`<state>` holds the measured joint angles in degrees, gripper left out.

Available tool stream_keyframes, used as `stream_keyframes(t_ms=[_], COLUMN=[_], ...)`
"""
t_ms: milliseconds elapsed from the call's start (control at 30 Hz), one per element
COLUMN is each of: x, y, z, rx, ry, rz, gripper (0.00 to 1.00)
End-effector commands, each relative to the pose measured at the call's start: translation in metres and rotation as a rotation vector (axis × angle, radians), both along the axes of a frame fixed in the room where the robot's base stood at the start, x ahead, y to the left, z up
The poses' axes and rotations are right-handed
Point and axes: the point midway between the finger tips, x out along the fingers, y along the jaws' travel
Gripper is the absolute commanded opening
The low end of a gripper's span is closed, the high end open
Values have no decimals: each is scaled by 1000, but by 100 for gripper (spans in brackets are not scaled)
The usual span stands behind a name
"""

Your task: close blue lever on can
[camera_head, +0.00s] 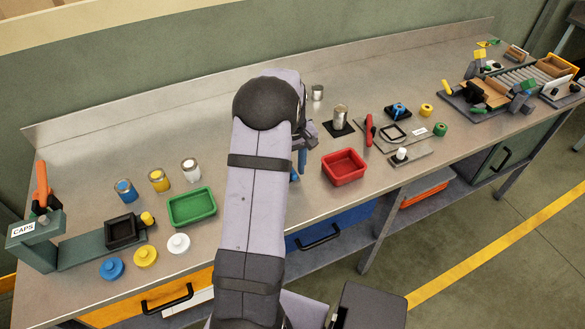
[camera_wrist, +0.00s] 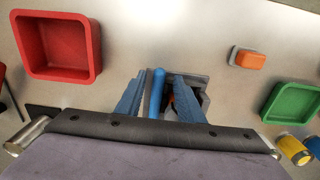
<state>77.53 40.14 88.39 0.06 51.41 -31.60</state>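The blue lever (camera_wrist: 157,92) shows in the wrist view as a rounded blue bar between the two blue fingers of my gripper (camera_wrist: 160,82). The fingers are apart, one on each side of the lever, with narrow gaps visible. A dark fixture on a grey plate (camera_wrist: 200,79), with a bit of orange, is partly hidden behind the right finger. I cannot make out a can there. In the head view my arm covers most of this spot, and a blue finger (camera_head: 302,162) shows at its right edge.
A red tray (camera_head: 344,168) is right of my arm; a green tray (camera_head: 192,208) is left. An orange block (camera_wrist: 250,60) on a grey base lies near the fixture. Paint cans (camera_head: 159,180) stand left, and a metal can (camera_head: 341,116) stands on a black pad behind the red tray.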

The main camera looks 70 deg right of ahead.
Motion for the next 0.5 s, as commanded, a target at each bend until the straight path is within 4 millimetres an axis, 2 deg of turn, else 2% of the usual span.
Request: stream_keyframes(t_ms=[167,500], x=[0,0], y=[-1,-1], z=[7,51], rx=[-1,-4], ry=[0,-1], rz=[1,0], gripper=[34,34])
